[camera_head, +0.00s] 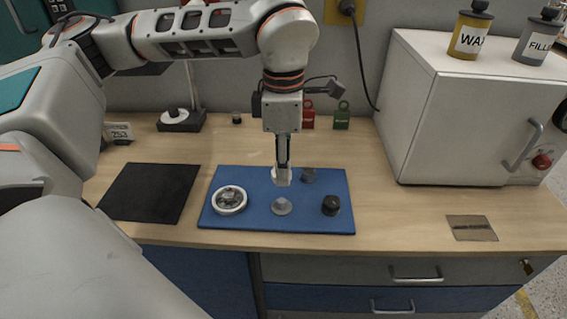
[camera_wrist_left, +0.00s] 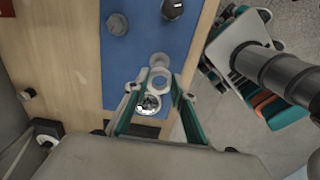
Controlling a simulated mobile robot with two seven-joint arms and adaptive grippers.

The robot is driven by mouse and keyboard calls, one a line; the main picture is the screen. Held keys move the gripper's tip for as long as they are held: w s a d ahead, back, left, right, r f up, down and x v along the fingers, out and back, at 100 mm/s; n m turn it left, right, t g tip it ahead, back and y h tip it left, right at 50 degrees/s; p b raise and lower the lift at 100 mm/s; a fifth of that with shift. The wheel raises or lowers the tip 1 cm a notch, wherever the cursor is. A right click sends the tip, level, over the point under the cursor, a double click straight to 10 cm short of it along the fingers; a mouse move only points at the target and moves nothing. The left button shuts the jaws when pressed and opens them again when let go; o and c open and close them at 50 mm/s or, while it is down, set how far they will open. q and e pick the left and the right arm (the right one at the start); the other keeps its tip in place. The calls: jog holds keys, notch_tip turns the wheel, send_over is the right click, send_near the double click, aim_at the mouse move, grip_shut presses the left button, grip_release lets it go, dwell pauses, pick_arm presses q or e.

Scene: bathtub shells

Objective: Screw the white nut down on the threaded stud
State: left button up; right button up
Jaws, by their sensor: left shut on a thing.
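The white nut (camera_head: 282,177) is held between the fingertips of my left gripper (camera_head: 282,166), which points straight down over the blue mat (camera_head: 240,177). In the left wrist view the nut shows as a white ring (camera_wrist_left: 160,84) between the two fingers. A grey piece with a round base (camera_head: 282,207), which looks like the threaded stud, stands on the mat. It appears just beyond the nut in the left wrist view (camera_wrist_left: 160,62). The nut looks apart from it and raised; its exact height is unclear. My right gripper is not in view.
On the mat are a white ring with a metal part inside (camera_head: 229,200), a dark knob (camera_head: 331,206) and a grey piece (camera_head: 309,175). A black pad (camera_head: 150,192) lies left, a white cabinet (camera_head: 415,110) stands right. The front right table is mostly clear.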

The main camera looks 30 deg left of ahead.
aim_at(283, 200)
pick_arm(q)
jog(key=shift+f+b, duration=1.05)
jog(key=shift+f, duration=1.25)
jog(key=shift+f+b, duration=0.45)
jog(key=shift+f, duration=0.15)
jog(key=shift+p, duration=0.55)
jog(key=shift+f+b, duration=0.75)
jog(key=shift+f, duration=0.65)
jog(key=o, duration=1)
jog(key=shift+r, duration=0.15)
